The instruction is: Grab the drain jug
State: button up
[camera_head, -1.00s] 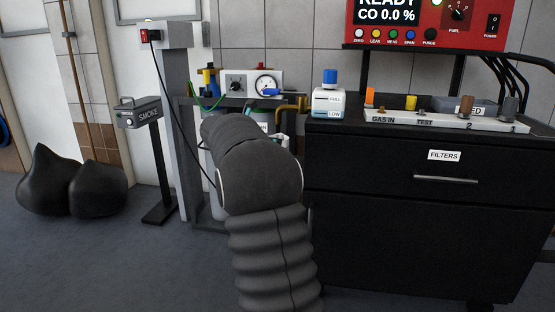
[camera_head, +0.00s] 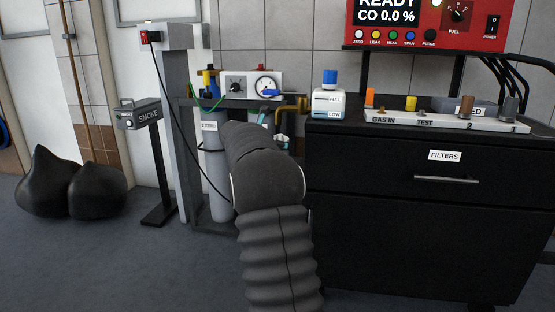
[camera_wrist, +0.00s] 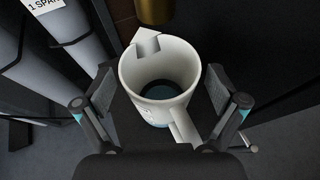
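The drain jug (camera_wrist: 180,57) is white, with a spout at its far rim and a handle at the lower right in the wrist view. I look down into it; a little bluish liquid or a blue bottom shows inside. My gripper (camera_wrist: 160,88) is open, with one finger to the left and one to the right of the jug. Gaps show between the fingers and the jug's wall, and I see no contact. In the head view my arm hides the gripper and most or all of the jug.
Grey gas cylinders (camera_wrist: 78,38) stand left of the jug, and a brass-coloured fitting (camera_wrist: 155,10) hangs beyond its spout. A black cabinet (camera_head: 430,210) stands to the right. A white bottle with a blue cap (camera_head: 328,100) sits on it.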

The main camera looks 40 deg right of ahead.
jog(key=c, duration=1.5)
jog(key=shift+o, duration=0.2)
